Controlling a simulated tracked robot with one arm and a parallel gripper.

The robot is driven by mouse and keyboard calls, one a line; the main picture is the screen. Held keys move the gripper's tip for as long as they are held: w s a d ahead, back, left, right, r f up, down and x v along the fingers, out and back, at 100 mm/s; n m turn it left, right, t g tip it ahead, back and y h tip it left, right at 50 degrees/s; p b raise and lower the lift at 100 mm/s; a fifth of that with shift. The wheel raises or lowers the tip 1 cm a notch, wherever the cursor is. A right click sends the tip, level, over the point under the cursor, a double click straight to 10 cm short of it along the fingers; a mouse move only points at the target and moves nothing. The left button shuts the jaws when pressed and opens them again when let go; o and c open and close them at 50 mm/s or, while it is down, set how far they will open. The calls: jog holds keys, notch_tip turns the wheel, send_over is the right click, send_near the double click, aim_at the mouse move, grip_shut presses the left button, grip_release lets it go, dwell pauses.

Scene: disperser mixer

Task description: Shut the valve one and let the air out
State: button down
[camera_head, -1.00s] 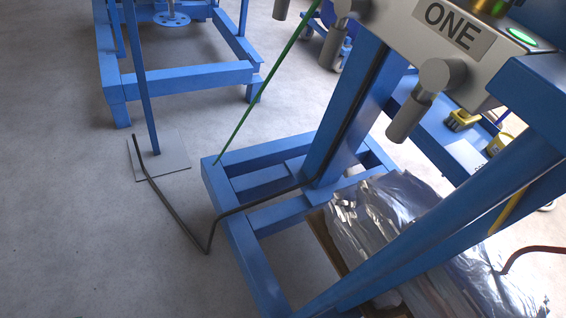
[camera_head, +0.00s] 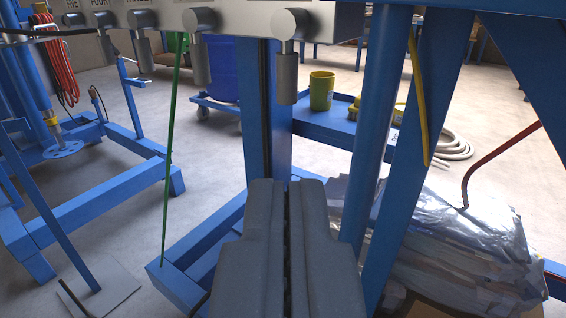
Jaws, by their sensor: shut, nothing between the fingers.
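A pale grey valve manifold (camera_head: 240,14) runs along the top edge of the view. Parts of the labels FIVE, FOUR and THREE show at its left end; no ONE label is in the frame. The top of the manifold is cut off, so no valve handle or gauge shows. My gripper (camera_head: 288,188) points forward from the bottom middle, its two dark grey fingers shut and empty. In the picture it lies below the rightmost outlet, touching nothing that I can see.
A blue upright post (camera_head: 266,130) stands behind my gripper. Blue beams (camera_head: 372,130) cross at the right, near a plastic-wrapped stack (camera_head: 460,245). A thin green rod (camera_head: 169,150) stands at the left. A yellow bucket (camera_head: 321,92) sits on a blue cart. Open floor lies between the frames.

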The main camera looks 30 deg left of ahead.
aim_at(288, 84)
jog(key=b+x, duration=0.4)
jog(key=x, duration=0.8)
jog(key=shift+w+a, duration=0.2)
jog(key=shift+w, duration=0.1)
jog(key=shift+d, duration=0.15)
jog(key=shift+p, duration=0.3)
